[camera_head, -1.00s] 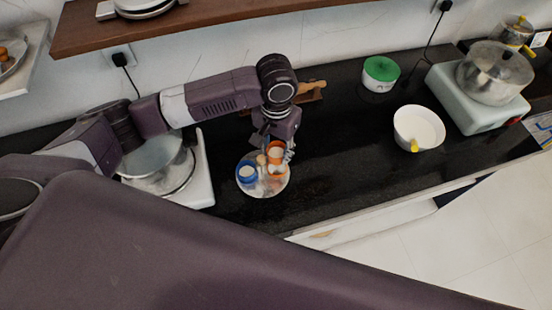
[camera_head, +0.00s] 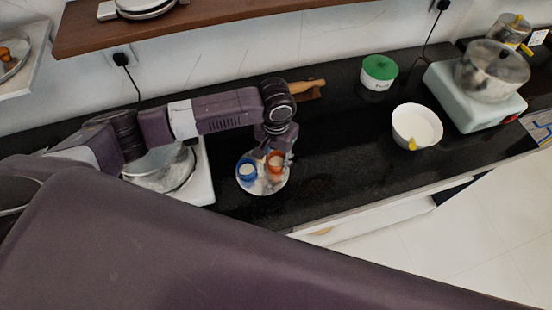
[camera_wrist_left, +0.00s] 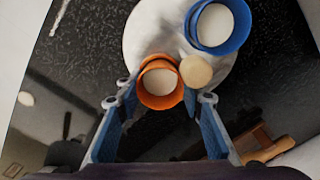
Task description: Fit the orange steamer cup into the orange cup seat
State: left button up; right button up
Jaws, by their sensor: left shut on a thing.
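The orange steamer cup (camera_wrist_left: 161,88), with a pale inside, is between the fingers of my left gripper (camera_wrist_left: 160,103) in the left wrist view; the gripper is shut on it. The orange cup seat (camera_wrist_left: 148,66) shows as an orange rim just beyond the cup and partly behind it. The cup overlaps the seat; I cannot tell whether it is fully down in it. In the head view, the orange cup (camera_head: 276,161) is at the right part of the round pale tray (camera_head: 264,190), below my left gripper (camera_head: 275,152). My right gripper is not in view.
A blue cup (camera_wrist_left: 220,26) stands on the tray beside the orange one, with a tan round knob (camera_wrist_left: 196,71) between them. A hot plate with a glass-lidded pot (camera_head: 165,168) is left. A white bowl (camera_head: 417,127) and green-lidded container (camera_head: 379,73) are right. Counter between is clear.

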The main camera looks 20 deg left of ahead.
pick_arm(q)
jog(key=shift+s+f, duration=0.45)
jog(key=shift+f, duration=0.2)
jog(key=o, duration=0.9)
jog(key=shift+f, duration=0.1)
jog(key=shift+o, duration=0.2)
jog(key=shift+w+f, duration=0.15)
jog(key=shift+w, duration=0.2)
jog(key=shift+s+r, duration=0.1)
jog(key=shift+r, duration=0.1)
jog(key=shift+r, duration=0.1)
notch_tip(320, 180, up, 13)
jog(key=b, duration=0.2)
jog(key=shift+w+r, duration=0.15)
jog(key=shift+w, duration=0.1)
